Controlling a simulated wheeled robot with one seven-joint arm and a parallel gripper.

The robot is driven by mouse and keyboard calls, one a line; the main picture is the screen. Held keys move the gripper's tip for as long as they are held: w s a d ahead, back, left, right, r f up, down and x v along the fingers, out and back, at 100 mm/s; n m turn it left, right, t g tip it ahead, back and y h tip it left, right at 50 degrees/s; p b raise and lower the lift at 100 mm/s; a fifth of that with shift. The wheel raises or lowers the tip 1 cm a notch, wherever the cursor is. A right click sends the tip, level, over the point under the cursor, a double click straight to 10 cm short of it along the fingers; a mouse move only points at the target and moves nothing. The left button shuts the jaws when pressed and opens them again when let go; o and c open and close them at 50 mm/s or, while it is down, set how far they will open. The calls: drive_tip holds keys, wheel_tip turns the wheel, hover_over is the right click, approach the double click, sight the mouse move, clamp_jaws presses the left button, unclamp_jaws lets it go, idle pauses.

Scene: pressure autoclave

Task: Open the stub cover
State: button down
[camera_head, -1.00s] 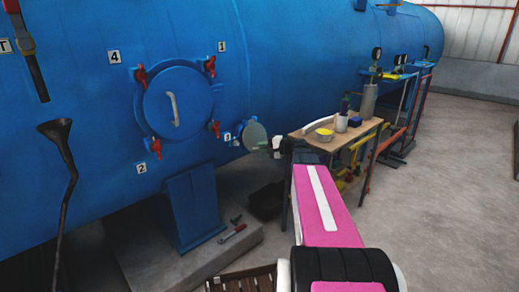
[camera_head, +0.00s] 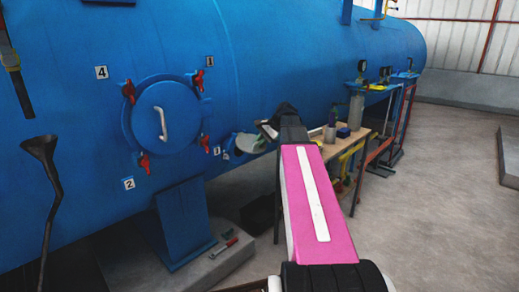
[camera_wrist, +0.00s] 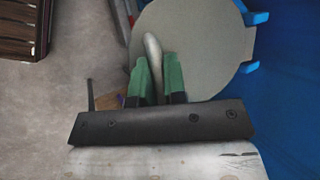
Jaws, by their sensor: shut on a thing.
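The stub cover is a small round grey-green disc (camera_head: 250,143) low on the blue vessel, right of the large hatch. In the wrist view its pale face (camera_wrist: 205,45) fills the top middle, with blue lugs at its right edge. My gripper (camera_head: 268,130) is at the cover, and my arm hides part of that area. In the wrist view the green fingers of my gripper (camera_wrist: 157,76) are shut on the cover's pale handle (camera_wrist: 153,46). Whether the cover stands away from its seat is hard to tell.
A large blue hatch (camera_head: 167,115) with red clamps is to the left. A wooden bench (camera_head: 350,143) with bottles and cans stands just right of my arm. A blue support (camera_head: 182,222) stands below. The floor at the right is clear.

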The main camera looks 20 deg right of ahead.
drive_tip(key=r, duration=0.3)
drive_tip(key=shift+w+a, duration=0.1)
drive_tip(key=shift+a, duration=0.15)
drive_tip(key=shift+w+a+r, duration=0.15)
drive_tip(key=shift+w+r, duration=0.1)
drive_tip(key=shift+r, duration=0.45)
drive_tip(key=shift+w+a+r, duration=0.15)
drive_tip(key=shift+w+r, duration=0.05)
drive_tip(key=shift+r, duration=0.45)
drive_tip(key=c, duration=1.4)
unclamp_jaws()
drive_tip(key=shift+c, duration=0.2)
drive_tip(key=v, duration=1.1)
drive_tip(key=shift+w+d+f, duration=0.1)
drive_tip(key=shift+w, duration=0.05)
